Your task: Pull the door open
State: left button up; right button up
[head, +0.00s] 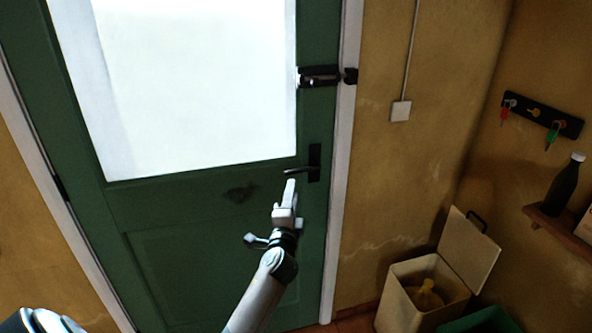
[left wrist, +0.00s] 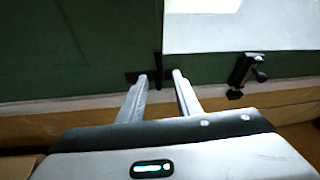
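The green door (head: 228,215) has a large white pane and stands shut in its white frame. Its dark lever handle (head: 300,171) sits on a black plate at the door's right edge, and the lever points left. My left gripper (head: 290,183) is just in front of and below the lever. In the left wrist view its two fingers (left wrist: 159,77) are apart, and the dark handle (left wrist: 158,62) shows between and beyond their tips. I cannot tell whether they touch it. My right gripper is not in view.
A dark bolt latch (head: 318,77) is on the door's right edge above the handle, with a piece on the frame. To the right are an open-lidded bin (head: 400,297), a key rack (head: 545,114) and a shelf (head: 560,231) with a bottle.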

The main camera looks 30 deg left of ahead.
aim_at(296, 172)
pick_arm(q)
jog(key=p+x, duration=0.1)
jog(key=x, duration=0.9)
jog(key=shift+w+a, duration=0.15)
jog(key=shift+w, duration=0.1)
jog(key=shift+r, duration=0.1)
jog(key=shift+c, duration=0.3)
grip_shut()
